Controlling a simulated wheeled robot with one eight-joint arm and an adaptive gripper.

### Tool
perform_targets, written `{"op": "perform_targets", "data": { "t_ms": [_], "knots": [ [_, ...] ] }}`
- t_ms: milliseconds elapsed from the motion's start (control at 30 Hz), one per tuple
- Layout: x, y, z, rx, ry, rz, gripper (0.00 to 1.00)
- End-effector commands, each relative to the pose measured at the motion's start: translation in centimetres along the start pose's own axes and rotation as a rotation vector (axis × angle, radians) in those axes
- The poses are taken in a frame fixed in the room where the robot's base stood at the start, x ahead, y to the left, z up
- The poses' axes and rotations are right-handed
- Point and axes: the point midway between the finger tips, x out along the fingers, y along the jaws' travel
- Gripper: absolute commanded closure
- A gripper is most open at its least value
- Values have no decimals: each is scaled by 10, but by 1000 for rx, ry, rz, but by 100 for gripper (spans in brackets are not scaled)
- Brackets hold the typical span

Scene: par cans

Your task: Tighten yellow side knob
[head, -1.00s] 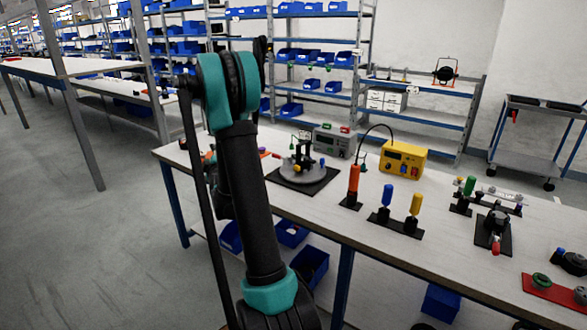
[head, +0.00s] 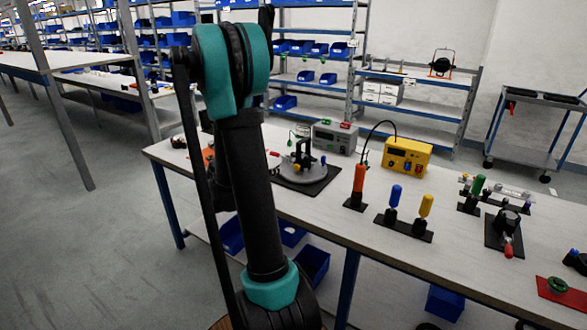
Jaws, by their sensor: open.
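A black fixture (head: 303,154) stands upright on a grey round plate over a black mat (head: 318,184), on the left half of the workbench in the head view. A small yellow spot (head: 296,167) shows low on its front. It may be the yellow side knob, but it is too small to tell its shape or how tight it is. A red part points out at the fixture's left and a small blue part shows at its right. My dark arm with teal joints rises left of the fixture. I cannot make out my gripper; the arm hides that area.
The workbench (head: 280,213) also holds a grey box (head: 334,138), a yellow box with a cable (head: 407,155), an orange-handled tool (head: 359,183), and blue (head: 395,196) and yellow (head: 426,206) handles in a black stand. Shelves stand behind. Floor at left is clear.

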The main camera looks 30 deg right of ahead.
Motion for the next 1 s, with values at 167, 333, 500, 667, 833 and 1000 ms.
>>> {"op": "perform_targets", "data": {
  "t_ms": [167, 333, 500, 667, 833, 1000],
  "knots": [
    [12, 2, 4, 4, -18, 8, 52],
    [40, 2, 4, 6, -17, 7, 52],
    [75, 2, 4, 5, -15, 8, 52],
    [107, 2, 5, 5, -15, 6, 52],
    [138, 2, 5, 4, -15, 7, 52],
    [161, 2, 6, 4, -15, 5, 52]
  ]
}}
